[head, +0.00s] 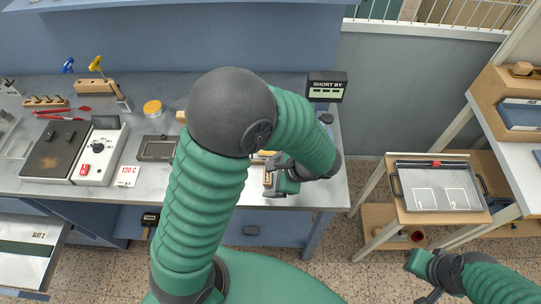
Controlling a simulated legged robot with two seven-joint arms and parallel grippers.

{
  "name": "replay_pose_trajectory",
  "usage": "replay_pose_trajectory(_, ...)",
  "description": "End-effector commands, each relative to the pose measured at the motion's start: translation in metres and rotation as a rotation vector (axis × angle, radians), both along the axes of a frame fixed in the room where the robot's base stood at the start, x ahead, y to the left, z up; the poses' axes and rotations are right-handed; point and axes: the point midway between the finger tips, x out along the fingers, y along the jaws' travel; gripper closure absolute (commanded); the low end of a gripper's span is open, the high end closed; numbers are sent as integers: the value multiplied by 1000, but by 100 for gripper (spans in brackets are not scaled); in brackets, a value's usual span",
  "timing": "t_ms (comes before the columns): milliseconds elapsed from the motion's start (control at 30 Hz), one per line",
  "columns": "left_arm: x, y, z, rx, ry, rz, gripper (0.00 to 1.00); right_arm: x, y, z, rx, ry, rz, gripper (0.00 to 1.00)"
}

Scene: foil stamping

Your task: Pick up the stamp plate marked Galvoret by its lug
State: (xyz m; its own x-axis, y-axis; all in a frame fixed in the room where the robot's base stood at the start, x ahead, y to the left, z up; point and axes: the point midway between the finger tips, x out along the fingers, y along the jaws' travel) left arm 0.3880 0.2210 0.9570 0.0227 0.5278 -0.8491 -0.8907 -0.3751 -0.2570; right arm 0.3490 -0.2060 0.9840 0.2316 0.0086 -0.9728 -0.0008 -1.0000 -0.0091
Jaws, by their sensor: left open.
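My left arm rises across the middle of the view and bends down to the right. Its gripper (270,180) is open, low over the bench's front right edge. A small brass-coloured piece shows at the fingers, partly hidden; I cannot tell whether it is a stamp plate or whether the fingers touch it. No marking reading Galvoret is legible, and no lug can be made out. My right gripper (430,295) is at the bottom right, cut off by the frame edge, away from the bench.
The grey bench (215,190) carries a hot plate unit (98,150), a 120 C card (127,176), a dark-framed tray (158,148) and a yellow-lidded tin (152,107). A SHORT BY display (327,86) stands at the back right. A handled tray (440,188) sits on a wooden stand across a floor gap.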

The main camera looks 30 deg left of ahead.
Motion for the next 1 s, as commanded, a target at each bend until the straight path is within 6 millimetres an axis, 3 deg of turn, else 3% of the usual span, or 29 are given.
replay_pose_trajectory(267,1,6,-8,-2,1,1,16,0,0,-1,0,0,1,80)
replay_pose_trajectory(900,1,3,-7,-4,0,-3,100,0,0,-1,0,0,1,80)
replay_pose_trajectory(1000,2,3,-7,-2,-2,-3,100,0,0,-1,0,0,1,80)
